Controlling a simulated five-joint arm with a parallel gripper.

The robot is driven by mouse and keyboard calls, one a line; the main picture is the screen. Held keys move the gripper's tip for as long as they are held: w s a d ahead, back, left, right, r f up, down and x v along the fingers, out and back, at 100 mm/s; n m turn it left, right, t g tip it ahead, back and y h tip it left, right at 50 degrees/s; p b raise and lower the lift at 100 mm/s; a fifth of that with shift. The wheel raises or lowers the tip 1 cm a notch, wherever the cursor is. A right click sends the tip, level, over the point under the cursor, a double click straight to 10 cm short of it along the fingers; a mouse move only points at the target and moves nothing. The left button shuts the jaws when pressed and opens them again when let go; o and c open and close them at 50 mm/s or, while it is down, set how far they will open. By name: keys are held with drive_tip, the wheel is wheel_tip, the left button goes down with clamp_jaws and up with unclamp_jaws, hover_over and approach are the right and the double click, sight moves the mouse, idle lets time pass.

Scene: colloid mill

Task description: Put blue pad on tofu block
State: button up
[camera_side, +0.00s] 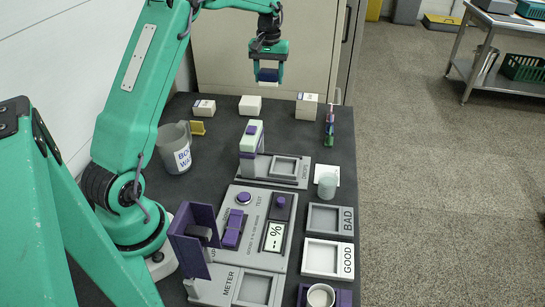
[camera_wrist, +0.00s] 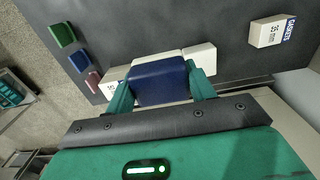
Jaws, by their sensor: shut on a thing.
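My gripper (camera_side: 268,78) is shut on a dark blue block-like pad (camera_side: 268,75), held in the air above the back of the dark table. In the wrist view the blue pad (camera_wrist: 160,82) sits between the two green fingers (camera_wrist: 162,98). The plain white block (camera_side: 250,105), which looks like the tofu block, stands on the table below and a little left of my gripper in the side view. In the wrist view part of the white block (camera_wrist: 201,57) shows beyond the pad, which hides the rest. The pad is apart from the block in the side view.
A labelled gasket box (camera_side: 204,107) and a taller white box (camera_side: 307,106) flank the white block. A grey jug (camera_side: 175,148), a purple-and-grey device (camera_side: 250,140) and BAD (camera_side: 345,222) and GOOD (camera_side: 346,262) trays are nearer.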

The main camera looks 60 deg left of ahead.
hover_over(250, 100)
wheel_tip(250, 100, down, 6)
drive_tip(key=shift+f, duration=2.2)
drive_tip(key=shift+f, duration=0.15)
drive_tip(key=o, duration=1)
wheel_tip(250, 100, up, 12)
drive_tip(key=shift+d+r, duration=0.1)
drive_tip(key=shift+r, duration=0.15)
